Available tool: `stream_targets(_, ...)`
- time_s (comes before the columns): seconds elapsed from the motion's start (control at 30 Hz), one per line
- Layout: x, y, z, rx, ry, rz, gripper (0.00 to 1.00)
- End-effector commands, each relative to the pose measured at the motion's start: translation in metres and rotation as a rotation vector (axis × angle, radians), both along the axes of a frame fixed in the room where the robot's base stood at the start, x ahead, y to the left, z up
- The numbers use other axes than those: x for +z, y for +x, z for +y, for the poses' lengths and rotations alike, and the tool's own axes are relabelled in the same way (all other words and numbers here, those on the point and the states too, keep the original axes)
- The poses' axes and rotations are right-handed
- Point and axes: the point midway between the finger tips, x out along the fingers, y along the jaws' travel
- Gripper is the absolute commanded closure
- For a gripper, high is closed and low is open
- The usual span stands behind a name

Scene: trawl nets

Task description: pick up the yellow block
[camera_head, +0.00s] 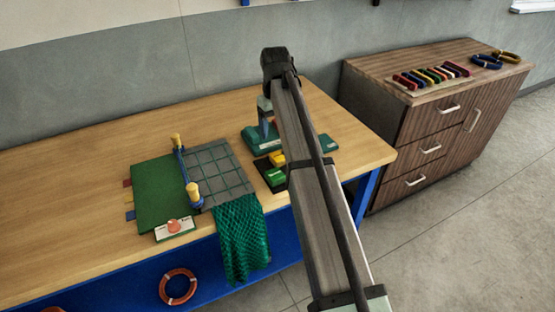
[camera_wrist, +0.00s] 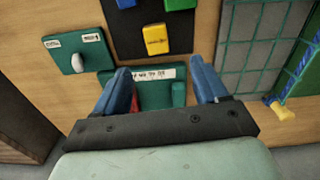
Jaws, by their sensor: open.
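The yellow block (camera_head: 278,158) lies on a small black mat (camera_head: 262,165) on the wooden workbench, behind a green block (camera_head: 275,176). In the wrist view, the yellow block (camera_wrist: 154,39) is near the top middle with a dark mark on its top face. My gripper (camera_wrist: 159,66) is open, with two blue fingers spread wide and nothing held. The fingers are over a green fixture with a white label (camera_wrist: 150,75), beside the mat. The yellow block is beyond the fingertips, not between them. In the head view my arm partly covers the fixture area.
A blue block (camera_wrist: 182,3) and the green block sit at the top of the wrist view. A green plate with a white knob (camera_wrist: 77,58) is at left. A gridded board (camera_head: 210,170) with green netting (camera_head: 240,240) is left of the mat. A wooden cabinet (camera_head: 440,130) stands right.

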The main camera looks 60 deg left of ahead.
Motion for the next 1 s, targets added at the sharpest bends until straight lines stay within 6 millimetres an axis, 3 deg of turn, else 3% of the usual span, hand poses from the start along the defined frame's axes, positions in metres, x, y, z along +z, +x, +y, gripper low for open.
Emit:
stream_targets(0.23,-0.043,0.0,-0.001,-0.001,-0.002,0.001,0.28)
stream_targets(0.57,-0.064,0.002,0.0,-0.001,-0.001,0.0,0.28)
stream_targets(0.83,-0.098,0.006,-0.001,0.0,-0.002,0.0,0.28)
stream_targets(1.0,-0.107,0.006,0.0,-0.001,0.0,-0.001,0.28)
